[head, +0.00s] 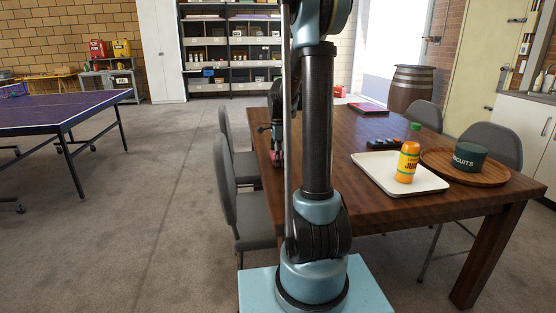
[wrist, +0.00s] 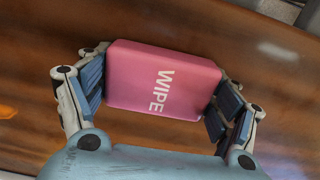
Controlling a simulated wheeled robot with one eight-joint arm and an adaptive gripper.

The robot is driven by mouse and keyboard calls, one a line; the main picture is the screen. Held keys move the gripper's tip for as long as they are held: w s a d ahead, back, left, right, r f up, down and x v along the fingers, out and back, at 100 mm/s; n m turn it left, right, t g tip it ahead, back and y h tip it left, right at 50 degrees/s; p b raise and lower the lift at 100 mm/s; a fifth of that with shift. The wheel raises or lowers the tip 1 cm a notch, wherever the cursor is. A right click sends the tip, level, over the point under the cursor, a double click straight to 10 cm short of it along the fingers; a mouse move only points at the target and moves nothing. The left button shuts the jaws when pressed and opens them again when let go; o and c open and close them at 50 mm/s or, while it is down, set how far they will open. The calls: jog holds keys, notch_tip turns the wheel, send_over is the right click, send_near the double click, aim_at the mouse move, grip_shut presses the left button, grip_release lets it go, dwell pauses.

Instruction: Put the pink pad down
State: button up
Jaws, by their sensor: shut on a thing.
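The pink pad (wrist: 160,80) is a rounded block with the word WIPE in white. In the wrist view it sits between the two fingers of my gripper (wrist: 162,92), which is shut on it at both ends. In the head view my gripper (head: 277,150) is over the left edge area of the wooden table (head: 340,190), partly hidden by my arm. Only a small bit of the pad (head: 277,158) shows there. Brown wood lies under the pad in the wrist view. I cannot tell whether the pad touches it.
On the table are a white tray (head: 372,173) with an orange bottle (head: 408,162), a round wooden tray (head: 488,177) with a dark biscuit tin (head: 469,157), a dark remote-like object (head: 384,143) and a red-edged flat item (head: 368,108). Grey chairs (head: 243,205) flank it.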

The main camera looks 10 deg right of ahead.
jog(key=o, duration=1.3)
jog(key=shift+f, duration=0.15)
jog(key=shift+o, duration=0.2)
notch_tip(320, 180, up, 12)
jog(key=shift+r, duration=0.2)
jog(key=shift+s, duration=0.1)
